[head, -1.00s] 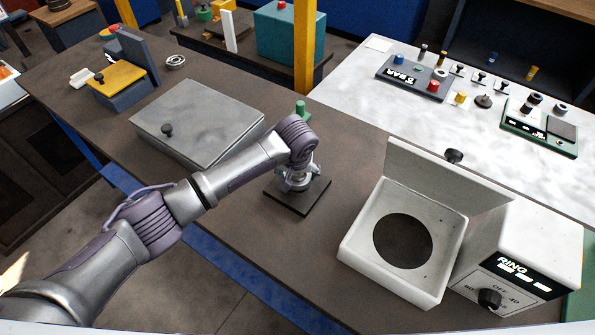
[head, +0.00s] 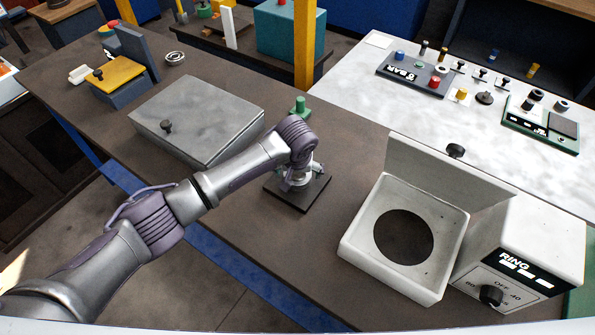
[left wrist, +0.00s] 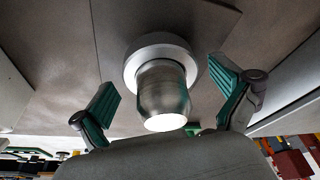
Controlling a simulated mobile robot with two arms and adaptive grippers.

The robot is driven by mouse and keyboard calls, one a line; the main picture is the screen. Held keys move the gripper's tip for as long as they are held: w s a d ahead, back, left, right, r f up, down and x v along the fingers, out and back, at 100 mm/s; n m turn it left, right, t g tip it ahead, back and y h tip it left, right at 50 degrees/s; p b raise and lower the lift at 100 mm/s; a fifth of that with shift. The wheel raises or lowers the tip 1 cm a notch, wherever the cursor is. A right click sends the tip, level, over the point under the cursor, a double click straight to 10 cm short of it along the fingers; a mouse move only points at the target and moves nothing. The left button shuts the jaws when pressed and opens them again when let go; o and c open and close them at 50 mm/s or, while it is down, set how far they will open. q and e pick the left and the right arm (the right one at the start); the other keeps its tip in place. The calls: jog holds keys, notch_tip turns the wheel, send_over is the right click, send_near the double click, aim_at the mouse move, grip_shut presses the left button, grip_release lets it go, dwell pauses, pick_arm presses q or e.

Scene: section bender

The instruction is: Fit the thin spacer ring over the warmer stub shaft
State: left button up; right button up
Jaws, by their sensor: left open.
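A short metallic stub shaft (left wrist: 163,92) stands between my left gripper's fingers in the left wrist view. A pale ring or collar (left wrist: 133,62) surrounds its far end; I cannot tell whether it is the thin spacer ring or part of the stub. My left gripper (head: 298,180) is over the dark square plate (head: 313,200) in the head view and mostly hides the stub. Its green-padded fingers are spread, with gaps to the stub on both sides. My right gripper is out of view.
A white box with a raised lid (head: 352,250) and a RING control unit (head: 540,240) stand at right. A grey lidded case (head: 215,110) lies behind my left arm. A small green post (head: 300,105) stands behind the plate. A metal ring (head: 175,57) lies at the far left.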

pick_arm(q)
jog(key=v, duration=1.2)
jog(key=shift+f, duration=0.1)
